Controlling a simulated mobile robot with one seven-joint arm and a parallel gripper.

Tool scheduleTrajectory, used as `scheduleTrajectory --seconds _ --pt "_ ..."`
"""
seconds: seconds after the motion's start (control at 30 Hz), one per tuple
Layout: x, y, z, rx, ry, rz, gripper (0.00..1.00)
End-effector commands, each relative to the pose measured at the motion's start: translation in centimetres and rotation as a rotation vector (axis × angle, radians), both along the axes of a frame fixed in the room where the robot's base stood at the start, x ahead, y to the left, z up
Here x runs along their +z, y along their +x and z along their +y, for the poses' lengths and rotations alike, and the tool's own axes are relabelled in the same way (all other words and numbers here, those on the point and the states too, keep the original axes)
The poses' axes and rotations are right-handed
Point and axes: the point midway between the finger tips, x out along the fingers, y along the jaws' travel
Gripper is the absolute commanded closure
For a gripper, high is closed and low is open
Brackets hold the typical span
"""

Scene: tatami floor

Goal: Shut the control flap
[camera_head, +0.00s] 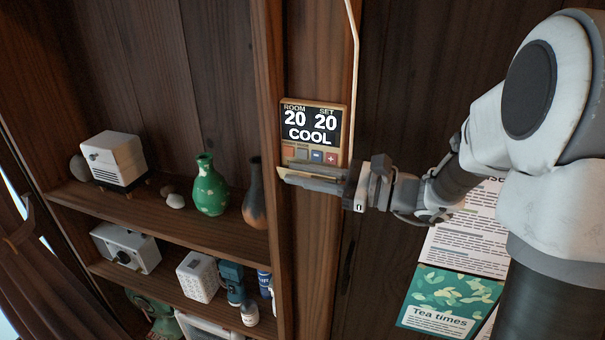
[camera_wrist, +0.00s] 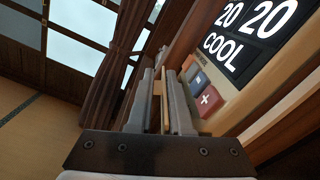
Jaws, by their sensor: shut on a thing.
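The control panel (camera_head: 313,108) is a wooden-framed unit on the wall post, with a dark display reading ROOM 20, SET 20 and COOL. Its buttons show uncovered below the display, including a blue minus (camera_head: 316,156) and a red plus (camera_head: 331,160). The control flap (camera_wrist: 157,92) is a thin tan piece standing out at the panel's lower edge, so it is open. My gripper (camera_wrist: 165,100) is shut on the flap, with one grey finger on each side. In the head view my gripper (camera_head: 312,178) lies across the panel's bottom and hides most of the flap.
Wooden shelves stand left of the post, with a green vase (camera_head: 210,186), a dark vase (camera_head: 256,196) and a white box-shaped device (camera_head: 114,158). A pale cable (camera_head: 355,75) runs down beside the panel. Posters (camera_head: 450,299) hang at the right, behind my arm.

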Motion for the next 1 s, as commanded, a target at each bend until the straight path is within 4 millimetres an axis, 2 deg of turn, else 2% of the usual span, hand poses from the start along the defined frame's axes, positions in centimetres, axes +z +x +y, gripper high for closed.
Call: scheduleTrajectory --seconds 0.03,0.07,0.17,0.2,0.7,1.0 --pt "-0.3 -0.1 0.0 0.000 -0.002 0.006 1.00" --pt "-0.3 -0.1 0.0 -0.001 -0.002 0.006 0.77" --pt "-0.2 -0.1 0.0 0.000 -0.002 0.005 0.59" --pt "-0.2 0.0 0.0 0.000 -0.002 0.004 0.56" --pt "-0.1 0.0 0.0 -0.002 -0.006 -0.017 0.56" --pt "-1.2 -0.6 0.2 -0.001 -0.078 -0.215 0.56"
